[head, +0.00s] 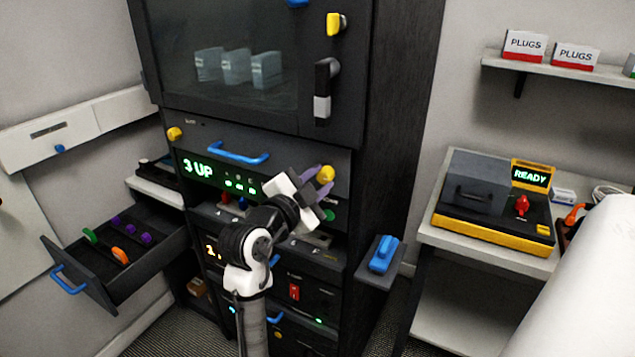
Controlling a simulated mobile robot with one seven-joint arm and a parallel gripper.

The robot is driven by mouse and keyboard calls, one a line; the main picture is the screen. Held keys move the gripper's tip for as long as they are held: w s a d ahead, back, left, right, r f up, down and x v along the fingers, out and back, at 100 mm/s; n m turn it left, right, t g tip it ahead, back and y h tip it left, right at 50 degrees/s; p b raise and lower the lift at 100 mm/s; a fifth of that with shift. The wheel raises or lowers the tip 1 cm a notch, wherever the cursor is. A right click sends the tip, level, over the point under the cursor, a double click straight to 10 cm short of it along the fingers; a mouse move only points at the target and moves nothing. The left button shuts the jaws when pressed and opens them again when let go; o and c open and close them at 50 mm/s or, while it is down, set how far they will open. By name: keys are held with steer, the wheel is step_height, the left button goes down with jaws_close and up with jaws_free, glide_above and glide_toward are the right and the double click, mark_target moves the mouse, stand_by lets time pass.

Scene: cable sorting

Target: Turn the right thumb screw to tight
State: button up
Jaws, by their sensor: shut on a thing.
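The right thumb screw (326,173) is a yellow knob at the right end of the dark panel with the green "3 UP" display (198,169). My gripper (323,181) has purple fingers and is shut on this screw. The fingers hide part of the screw, and I cannot tell how tight it is. The left thumb screw (174,133), also yellow, is at the panel's upper left corner, apart from my gripper.
A blue handle (239,154) crosses the panel's top. Above is a glass door (225,55) with a black-and-white latch (323,92). An open drawer (150,270) juts out at left. A small shelf with a blue object (383,253) sticks out at right.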

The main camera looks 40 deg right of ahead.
steer(key=n, duration=0.8)
steer(key=shift+s+t+p, duration=0.1)
steer(key=shift+t+p, duration=0.3)
steer(key=n+p, duration=0.2)
steer(key=n, duration=0.3)
steer(key=shift+s+d, duration=0.1)
steer(key=shift+f+n+t+p, duration=0.1)
steer(key=shift+n+t+p, duration=0.2)
steer(key=shift+n+p, duration=1.25)
steer(key=shift+n+b, duration=0.4)
steer(key=shift+n, duration=0.15)
steer(key=o, duration=1)
